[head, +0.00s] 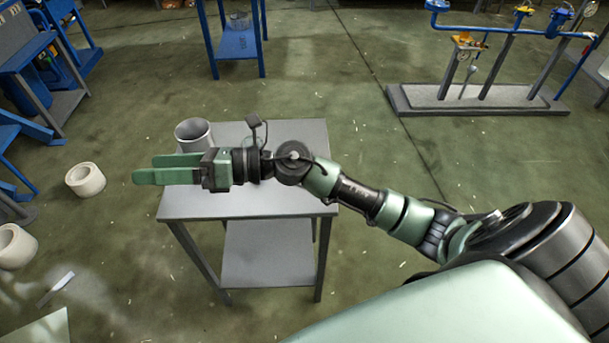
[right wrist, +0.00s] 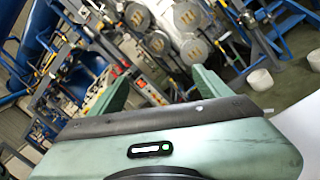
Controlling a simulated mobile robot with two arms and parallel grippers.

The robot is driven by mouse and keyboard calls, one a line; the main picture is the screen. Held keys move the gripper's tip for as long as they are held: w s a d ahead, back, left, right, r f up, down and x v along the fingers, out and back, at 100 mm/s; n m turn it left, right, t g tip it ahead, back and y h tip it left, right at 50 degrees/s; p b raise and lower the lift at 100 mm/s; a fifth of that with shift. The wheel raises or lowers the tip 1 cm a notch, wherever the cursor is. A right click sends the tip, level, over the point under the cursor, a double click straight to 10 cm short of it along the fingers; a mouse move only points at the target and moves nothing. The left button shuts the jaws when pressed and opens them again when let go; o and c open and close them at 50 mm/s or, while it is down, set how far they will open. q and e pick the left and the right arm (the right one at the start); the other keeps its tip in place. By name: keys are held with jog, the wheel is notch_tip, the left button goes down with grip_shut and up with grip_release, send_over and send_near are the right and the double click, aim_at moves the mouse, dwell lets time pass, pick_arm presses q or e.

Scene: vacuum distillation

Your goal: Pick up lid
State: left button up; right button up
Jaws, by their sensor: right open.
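My right gripper (head: 140,168) reaches left across the small grey metal table (head: 270,203). Its two green fingers are apart with nothing seen between them, and they extend past the table's left edge. The fingers also show apart in the right wrist view (right wrist: 160,82). An open grey metal pot (head: 193,134) stands at the table's back left, behind the gripper in the head view. A faint round outline shows behind my wrist, mostly hidden; I cannot tell if it is the lid. No lid is clearly visible. My left gripper is not in view.
White hollow cylinders (head: 85,179) lie on the floor left of the table. A blue-framed bench (head: 40,60) stands at the upper left, and a blue stand (head: 237,42) behind the table. A pipe stand with valves (head: 480,100) is at the upper right. The table's front is clear.

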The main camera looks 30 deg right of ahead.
jog(key=d+f+n+g+h, duration=0.6)
jog(key=d+f+n+h, duration=0.25)
jog(key=f, duration=0.35)
jog(key=d+g+h, duration=0.1)
jog(key=d+h, duration=0.1)
jog(key=d, duration=0.5)
jog(key=d+f+n+h, duration=0.1)
jog(key=d+h, duration=0.2)
jog(key=d, duration=0.4)
jog(key=d+g+h, duration=0.1)
jog(key=d+h, duration=0.2)
jog(key=d, duration=0.5)
jog(key=shift+w+f+n+g, duration=0.2)
jog(key=shift+f+n+g, duration=0.1)
jog(key=shift+n, duration=0.05)
jog(key=shift+s+d+f+h, duration=0.1)
jog(key=shift+d+f+h, duration=0.05)
jog(key=shift+f+h, duration=0.1)
jog(key=f, duration=0.2)
jog(key=f+p, duration=0.1)
jog(key=f, duration=0.1)
jog(key=f+p, duration=0.1)
jog(key=f, duration=0.1)
jog(key=shift+a+f, duration=0.2)
jog(key=shift+a, duration=0.05)
jog(key=shift+w+f, duration=0.2)
jog(key=shift+f, duration=0.2)
jog(key=shift+c, duration=0.4)
